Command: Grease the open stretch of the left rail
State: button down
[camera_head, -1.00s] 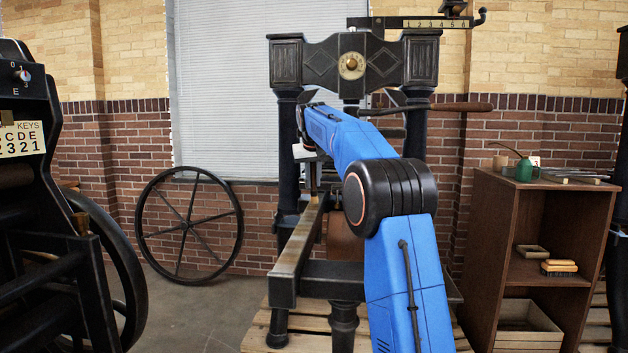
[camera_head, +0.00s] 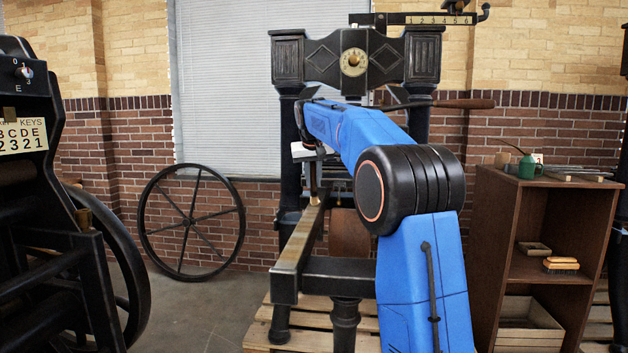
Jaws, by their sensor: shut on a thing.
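The left rail (camera_head: 299,240) is a long bar with a worn, brownish metal top. It runs from the black hand press (camera_head: 304,62) towards me and ends at a dark cross-bar. My gripper (camera_head: 312,160) is small and partly hidden at the end of my blue arm, over the far part of the rail. It is shut on a slim upright tool (camera_head: 313,186) with a brass-coloured lower end. The tool's tip is at or just above the rail top; I cannot tell if it touches. No grease can be made out on the rail. The right rail is hidden behind my arm.
A wooden shelf unit (camera_head: 497,255) stands at the right, with a green oil can (camera_head: 528,167) on top. A spoked wheel (camera_head: 191,222) leans on the brick wall. Another black press (camera_head: 35,185) is at the left. Free floor lies between it and the pallet (camera_head: 262,335).

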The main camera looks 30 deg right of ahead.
jog(key=s+a, duration=0.6)
jog(key=s, duration=0.3)
jog(key=s+a, duration=0.6)
jog(key=s, duration=0.4)
jog(key=shift+a, duration=0.4)
dwell(1.6)
jog(key=s+a, duration=0.6)
jog(key=s, duration=0.3)
jog(key=s+a, duration=0.7)
jog(key=s, duration=0.3)
jog(key=shift+s, duration=0.3)
dwell(1.8)
jog(key=shift+f, duration=0.1)
